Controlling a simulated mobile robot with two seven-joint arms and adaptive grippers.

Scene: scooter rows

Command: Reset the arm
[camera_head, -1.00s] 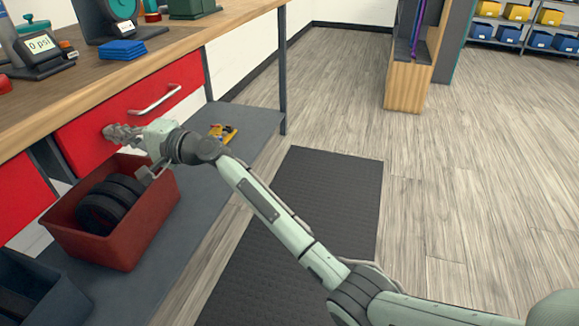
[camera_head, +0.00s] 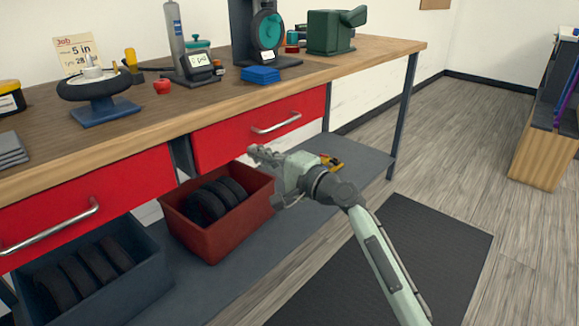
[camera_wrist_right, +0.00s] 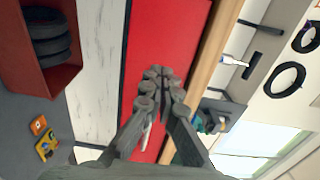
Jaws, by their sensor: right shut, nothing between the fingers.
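My right gripper (camera_head: 262,156) is in front of the right red drawer (camera_head: 225,140) of the workbench, close to the red bin of tires. In the right wrist view its fingers (camera_wrist_right: 163,78) are together with nothing between them, and the red drawer front (camera_wrist_right: 165,45) lies behind them. The right arm comes up from the bottom right in the head view. My left gripper is not in view.
The workbench (camera_head: 120,125) holds a wheel on a blue stand (camera_head: 105,108), a gauge, a blue block (camera_head: 261,75) and a green machine (camera_head: 332,32). Below are a red bin (camera_head: 208,241) and a dark blue bin (camera_head: 150,262) of tires. A dark mat (camera_head: 440,240) lies on open floor.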

